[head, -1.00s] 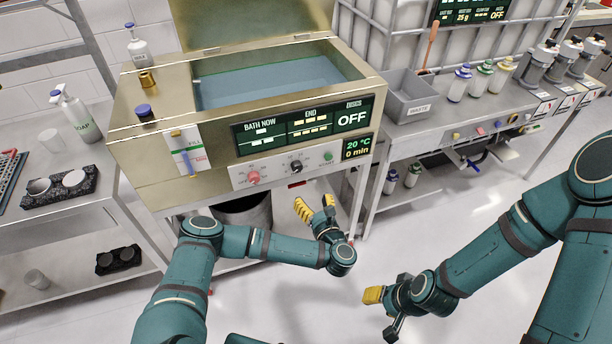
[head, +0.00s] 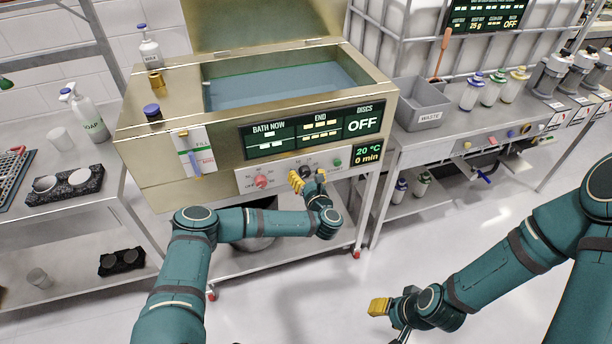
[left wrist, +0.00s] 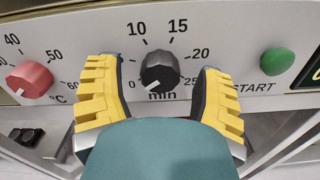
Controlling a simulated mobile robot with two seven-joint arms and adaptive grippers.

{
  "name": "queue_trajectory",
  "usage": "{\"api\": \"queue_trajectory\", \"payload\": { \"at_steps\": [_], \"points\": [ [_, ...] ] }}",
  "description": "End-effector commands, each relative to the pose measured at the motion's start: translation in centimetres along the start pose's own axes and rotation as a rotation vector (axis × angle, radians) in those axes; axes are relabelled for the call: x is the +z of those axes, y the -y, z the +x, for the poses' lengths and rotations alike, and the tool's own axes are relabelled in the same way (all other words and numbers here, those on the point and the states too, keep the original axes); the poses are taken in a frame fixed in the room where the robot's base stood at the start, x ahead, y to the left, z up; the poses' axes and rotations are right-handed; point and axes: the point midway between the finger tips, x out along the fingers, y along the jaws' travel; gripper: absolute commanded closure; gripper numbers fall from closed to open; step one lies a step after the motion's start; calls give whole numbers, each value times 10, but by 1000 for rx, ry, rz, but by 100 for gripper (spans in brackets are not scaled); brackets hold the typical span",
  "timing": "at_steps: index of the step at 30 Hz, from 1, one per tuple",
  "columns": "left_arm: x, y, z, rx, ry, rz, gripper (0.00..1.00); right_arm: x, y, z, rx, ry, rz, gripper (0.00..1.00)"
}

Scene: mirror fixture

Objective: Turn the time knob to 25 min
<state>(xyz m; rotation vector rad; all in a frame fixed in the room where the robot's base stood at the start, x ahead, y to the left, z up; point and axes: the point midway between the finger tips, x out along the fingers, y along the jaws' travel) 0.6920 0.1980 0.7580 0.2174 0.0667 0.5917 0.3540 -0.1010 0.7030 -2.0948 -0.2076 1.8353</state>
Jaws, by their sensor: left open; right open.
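The black time knob (left wrist: 160,72) sits on the machine's front panel, with "min" under it and a scale from 0 to 25 around it. Its white pointer mark points down-left, near 0. It also shows in the head view (head: 306,171), partly behind my gripper. My left gripper (left wrist: 160,88) is open, with yellow fingers on either side of the knob; I cannot tell whether they touch it. In the head view my left gripper (head: 308,180) is at the panel. The small display (head: 367,155) reads 20 °C and 0 min. My right gripper (head: 385,318) is open and empty, low over the floor.
The red temperature knob (left wrist: 30,79) is left of the time knob, and the green START button (left wrist: 277,61) is right. The large display (head: 312,128) reads OFF. A grey WASTE bin (head: 422,112) stands on the right bench.

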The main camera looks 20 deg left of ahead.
Motion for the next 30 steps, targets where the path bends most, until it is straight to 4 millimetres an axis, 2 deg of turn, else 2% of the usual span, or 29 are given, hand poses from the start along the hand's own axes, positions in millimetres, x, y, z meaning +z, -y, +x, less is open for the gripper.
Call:
{"api": "queue_trajectory", "payload": {
  "at_steps": [5,6,11,12,23,30],
  "points": [
    [0,0,0,0,0,0,32,0,0,0,0,0,0,53],
    [0,0,0,0,0,0,38,0,0,0,0,0,0,53],
    [0,0,0,0,0,0,94,0,0,0,0,0,0,53],
    [0,0,0,0,0,0,100,0,0,0,0,0,0,53],
    [1,0,0,0,0,43,100,0,1,-2,0,1,0,53],
    [2,0,0,0,1,187,100,1,3,-9,0,4,1,53]
  ]
}}
